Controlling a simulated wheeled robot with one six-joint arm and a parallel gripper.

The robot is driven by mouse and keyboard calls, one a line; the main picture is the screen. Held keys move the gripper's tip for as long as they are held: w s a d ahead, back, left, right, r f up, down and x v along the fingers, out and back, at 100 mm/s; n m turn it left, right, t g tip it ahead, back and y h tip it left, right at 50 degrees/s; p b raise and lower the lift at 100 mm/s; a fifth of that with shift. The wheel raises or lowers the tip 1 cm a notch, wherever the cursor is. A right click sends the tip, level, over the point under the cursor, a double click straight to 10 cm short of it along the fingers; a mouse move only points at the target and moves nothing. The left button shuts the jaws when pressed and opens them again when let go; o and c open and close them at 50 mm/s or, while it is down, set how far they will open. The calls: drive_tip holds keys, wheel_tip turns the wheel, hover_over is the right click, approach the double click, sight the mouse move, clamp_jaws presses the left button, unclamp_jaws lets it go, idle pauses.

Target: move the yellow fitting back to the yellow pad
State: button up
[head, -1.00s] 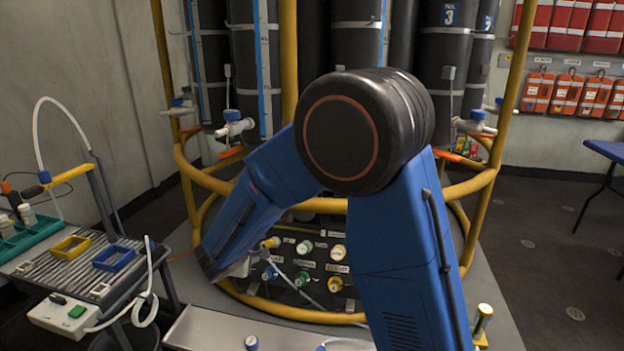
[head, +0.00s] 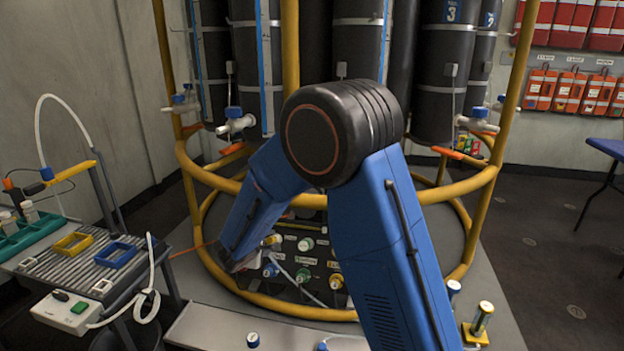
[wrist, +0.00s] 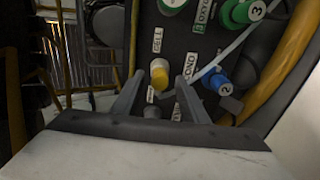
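A yellow fitting with a whitish top (wrist: 160,72) sits on the dark labelled panel in the wrist view. It also shows in the head view (head: 272,240), at the panel's upper left. My gripper (wrist: 158,95) is open, with one finger on each side of the picture below the fitting. The fitting appears between and beyond the fingertips, with no clear contact. In the head view my gripper is mostly hidden by my blue arm.
Close by on the panel are a blue fitting (wrist: 218,82), a green fitting (wrist: 238,12) and a pale hose (wrist: 222,55). A yellow ring rail (head: 300,311) surrounds the panel. A grey side table (head: 85,265) with trays stands at left.

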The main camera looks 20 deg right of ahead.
sight(269, 241)
drive_tip(key=shift+w+d+f, duration=0.3)
drive_tip(key=shift+w+f, duration=0.05)
drive_tip(key=shift+w, duration=0.1)
drive_tip(key=shift+c, duration=0.6)
clamp_jaws()
drive_tip(key=shift+r, duration=0.1)
idle(0.4)
drive_tip(key=shift+v, duration=2.85)
drive_tip(key=shift+s+a, duration=0.1)
